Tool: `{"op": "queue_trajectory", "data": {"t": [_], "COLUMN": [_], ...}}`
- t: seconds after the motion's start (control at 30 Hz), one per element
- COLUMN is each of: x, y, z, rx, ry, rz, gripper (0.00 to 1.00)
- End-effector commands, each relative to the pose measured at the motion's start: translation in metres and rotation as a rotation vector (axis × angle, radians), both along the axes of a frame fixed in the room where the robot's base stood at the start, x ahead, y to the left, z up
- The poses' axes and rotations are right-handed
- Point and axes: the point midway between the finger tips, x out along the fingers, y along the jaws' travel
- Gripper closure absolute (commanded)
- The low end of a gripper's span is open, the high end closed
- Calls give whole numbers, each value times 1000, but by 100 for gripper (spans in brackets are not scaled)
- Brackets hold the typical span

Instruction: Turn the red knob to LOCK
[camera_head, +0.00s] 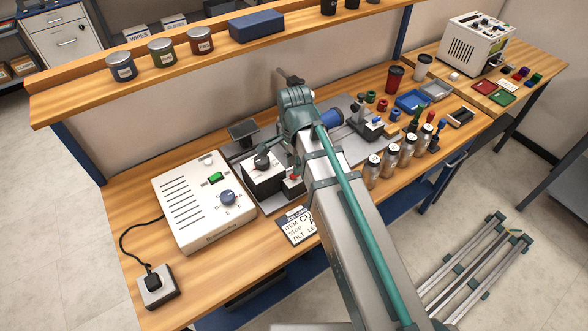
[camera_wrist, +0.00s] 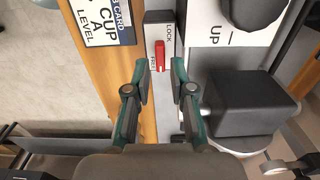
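The red knob (camera_wrist: 160,56) is a small elongated handle on a narrow pale plate (camera_wrist: 163,100) with a dark end block. LOCK is printed beside its upper end and FREE beside its lower left; its long side runs nearly up and down in the wrist view. I cannot tell which end is its pointer. A bit of red also shows beside my arm in the head view (camera_head: 295,175). My gripper (camera_wrist: 161,78) is open, with one finger on each side of the plate, just below the knob in the picture. Contact is not visible. My arm hides the gripper in the head view.
A sign card (camera_wrist: 105,18) lies left of the plate. A white panel marked UP (camera_wrist: 215,35) with a dark round knob and a black block (camera_wrist: 252,102) are close on the right. The white control box (camera_head: 190,215) and several metal jars (camera_head: 390,157) stand on the bench.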

Motion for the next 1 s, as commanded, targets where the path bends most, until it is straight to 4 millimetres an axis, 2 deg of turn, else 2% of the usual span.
{"op": "queue_trajectory", "data": {"t": [0.1,0.3,0.73,0.87,1.0], "x": [-1,0,0,0,0], "y": [0,0,0,0,0], "z": [-14,-30,-35,-35,-35], "rx": [0,-1,0,0,0], "ry": [2,1,0,0,0], "rz": [0,0,0,0,0], "gripper": [77,77,77,99,100]}}
